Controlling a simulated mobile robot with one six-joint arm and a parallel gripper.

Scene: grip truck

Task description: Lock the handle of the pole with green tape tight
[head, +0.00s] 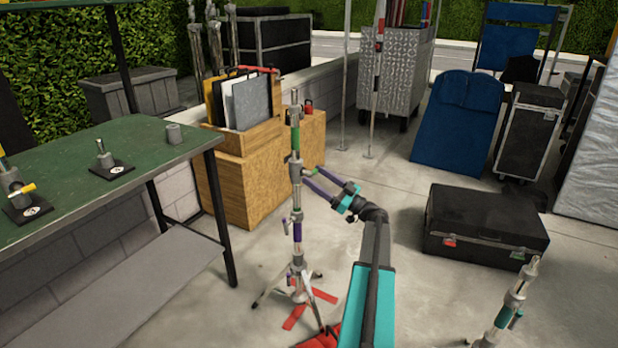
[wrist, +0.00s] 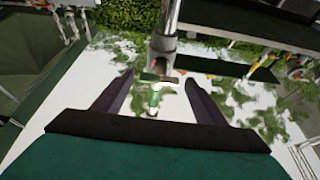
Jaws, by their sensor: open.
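The pole with green tape (head: 296,138) stands upright on a tripod stand in the middle of the head view. A grey clamp collar sits below the green tape, and a small green handle (wrist: 154,98) sticks out from it. My gripper (head: 309,175) reaches the collar from the right, its dark purple fingers apart. In the wrist view my gripper (wrist: 160,78) is open, with the handle between the fingers and a visible gap on each side. The pole (wrist: 170,18) rises above the handle there. Whether the handle is tight cannot be told.
A purple-taped section (head: 297,232) is lower on the same stand. A green-topped table (head: 100,165) stands left, a wooden crate (head: 245,178) behind the pole. A black case (head: 485,222) lies right, and another pole (head: 512,305) is at front right. Open floor lies between.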

